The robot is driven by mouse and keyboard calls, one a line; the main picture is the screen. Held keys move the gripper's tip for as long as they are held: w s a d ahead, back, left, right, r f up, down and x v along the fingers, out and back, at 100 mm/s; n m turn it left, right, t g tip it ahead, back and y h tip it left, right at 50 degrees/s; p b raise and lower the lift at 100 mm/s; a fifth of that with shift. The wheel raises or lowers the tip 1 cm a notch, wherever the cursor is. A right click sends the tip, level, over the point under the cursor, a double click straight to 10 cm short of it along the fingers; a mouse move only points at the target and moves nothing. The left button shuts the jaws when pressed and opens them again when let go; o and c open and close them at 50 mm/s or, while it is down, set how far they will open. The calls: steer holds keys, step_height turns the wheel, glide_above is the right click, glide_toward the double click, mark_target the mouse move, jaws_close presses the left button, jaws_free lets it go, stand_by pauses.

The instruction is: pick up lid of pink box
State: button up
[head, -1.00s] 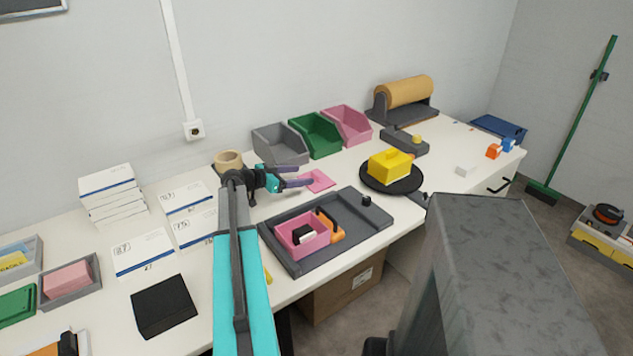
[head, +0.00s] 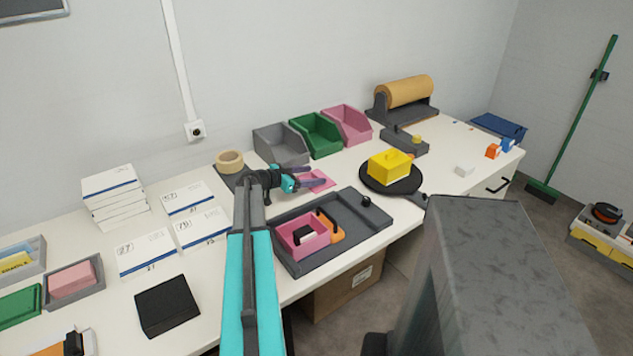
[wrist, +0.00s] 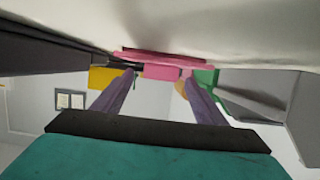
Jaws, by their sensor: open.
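The pink lid (head: 319,174) lies flat on the white table behind the grey tray. The open pink box (head: 288,245) sits in the tray, with a black and white thing inside. My gripper (head: 312,177) is open and low over the lid, with its purple fingers spread. The lid (wrist: 150,55) also shows in the wrist view, where its small block-like handle (wrist: 160,73) appears in the space between the finger ends. Whether the fingers reach around the handle or stop short of it, I cannot tell. In the head view the fingers partly hide the lid.
The grey tray (head: 350,210) with an orange object (head: 333,232) stands in front of the lid. Grey, green and pink bins (head: 346,125) stand behind. A yellow box (head: 390,165) on a black disc is to the right. A tape roll (head: 229,161) is to the left.

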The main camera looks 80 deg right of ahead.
stand_by(0.3)
steer(key=c, duration=1.1)
steer(key=shift+c, duration=0.2)
steer(key=shift+r, duration=0.2)
step_height(320, 180, up, 10)
steer(key=b, duration=0.2)
steer(key=shift+f, duration=0.15)
